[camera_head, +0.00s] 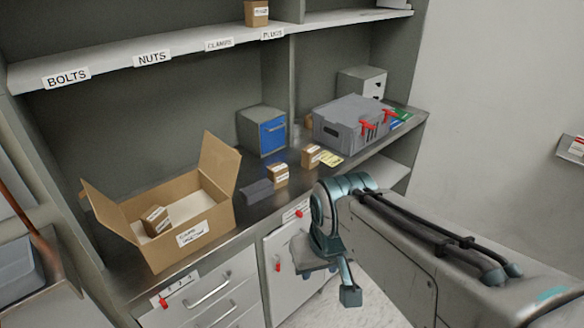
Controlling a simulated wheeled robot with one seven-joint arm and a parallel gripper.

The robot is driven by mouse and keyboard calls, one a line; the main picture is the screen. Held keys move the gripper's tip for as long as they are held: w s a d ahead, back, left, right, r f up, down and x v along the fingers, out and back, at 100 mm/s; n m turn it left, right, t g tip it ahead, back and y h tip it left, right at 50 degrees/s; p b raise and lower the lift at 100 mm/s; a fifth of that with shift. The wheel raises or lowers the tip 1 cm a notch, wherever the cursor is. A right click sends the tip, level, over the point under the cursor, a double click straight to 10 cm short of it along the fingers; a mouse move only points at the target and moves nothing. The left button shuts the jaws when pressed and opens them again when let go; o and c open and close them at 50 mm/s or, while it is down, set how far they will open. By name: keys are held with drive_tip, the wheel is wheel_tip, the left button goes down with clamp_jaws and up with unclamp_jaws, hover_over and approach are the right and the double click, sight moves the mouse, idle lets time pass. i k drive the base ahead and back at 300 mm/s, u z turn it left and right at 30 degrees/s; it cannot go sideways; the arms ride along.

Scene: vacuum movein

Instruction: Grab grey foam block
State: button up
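A dark grey block (257,191), which looks like the grey foam block, lies on the counter just right of the open cardboard box. Small cardboard boxes stand close to its right. My gripper (336,284) hangs in front of the counter, below and to the right of the block. It is clearly apart from the block. Its fingers are seen at an angle, and I cannot tell how far apart they are. Nothing is visibly held.
The open cardboard box (212,218) has raised flaps and small boxes inside. Small cartons (278,176) (312,157), a blue-fronted cabinet (264,131) and a grey crate (346,122) with red-handled tools stand on the counter (250,215). A labelled shelf (190,48) runs above; drawers (205,298) lie below.

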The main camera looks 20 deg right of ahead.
sight(256, 192)
drive_tip(key=z, duration=0.2)
drive_tip(key=i, duration=1.1)
drive_tip(key=u, duration=0.55)
